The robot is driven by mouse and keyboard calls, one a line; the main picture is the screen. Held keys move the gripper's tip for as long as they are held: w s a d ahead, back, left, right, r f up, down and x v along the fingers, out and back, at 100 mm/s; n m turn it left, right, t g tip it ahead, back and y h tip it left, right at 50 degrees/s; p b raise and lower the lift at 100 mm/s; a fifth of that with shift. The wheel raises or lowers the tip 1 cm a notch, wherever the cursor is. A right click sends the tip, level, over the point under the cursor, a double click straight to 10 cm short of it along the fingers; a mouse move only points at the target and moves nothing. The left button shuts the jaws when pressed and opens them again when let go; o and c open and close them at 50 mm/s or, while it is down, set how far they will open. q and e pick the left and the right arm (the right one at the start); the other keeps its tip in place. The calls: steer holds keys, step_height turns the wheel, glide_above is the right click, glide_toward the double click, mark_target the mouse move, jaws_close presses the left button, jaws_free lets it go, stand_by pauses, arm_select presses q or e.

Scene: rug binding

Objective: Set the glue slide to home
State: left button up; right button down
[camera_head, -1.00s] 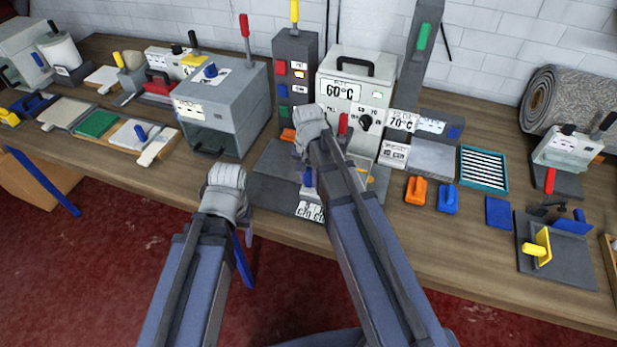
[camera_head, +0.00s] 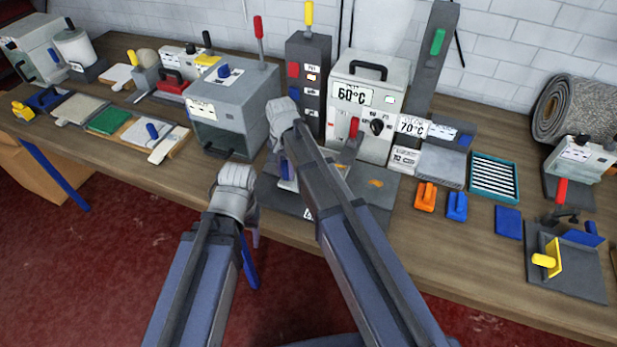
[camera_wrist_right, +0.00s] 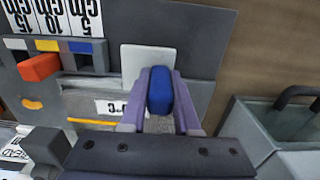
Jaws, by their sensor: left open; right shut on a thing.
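My right gripper (camera_wrist_right: 159,92) is shut on a blue handle (camera_wrist_right: 160,98) in the right wrist view. The handle stands on a pale grey plate (camera_wrist_right: 146,58), apparently the glue slide, on a dark grey base (camera_head: 372,205). A white readout strip (camera_wrist_right: 112,107) lies beside it, partly hidden by my finger. In the head view the blue handle (camera_head: 284,168) shows at the left part of the base, and my arm hides much of the slide. My left gripper (camera_head: 254,237) is open and empty, off the table's front edge. No home mark is readable.
A red-orange lever (camera_wrist_right: 39,67) stands by 5, 10 and 15 cm labels. A 60°C box (camera_head: 366,103) stands behind the base, and a grey oven-like box (camera_head: 232,105) is close on the left. Orange (camera_head: 425,196) and blue (camera_head: 457,205) blocks lie right.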

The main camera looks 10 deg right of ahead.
steer(key=shift+w+a, duration=0.8)
steer(key=shift+a, duration=0.35)
steer(key=c, duration=0.6)
jaws_free()
steer(key=shift+w+a, duration=0.1)
steer(key=shift+c, duration=0.2)
steer(key=shift+r, duration=0.15)
steer(key=shift+r+p, duration=0.55)
steer(key=shift+p, duration=0.15)
step_height(320, 180, up, 6)
steer(key=p, duration=0.6)
steer(key=shift+r, duration=0.25)
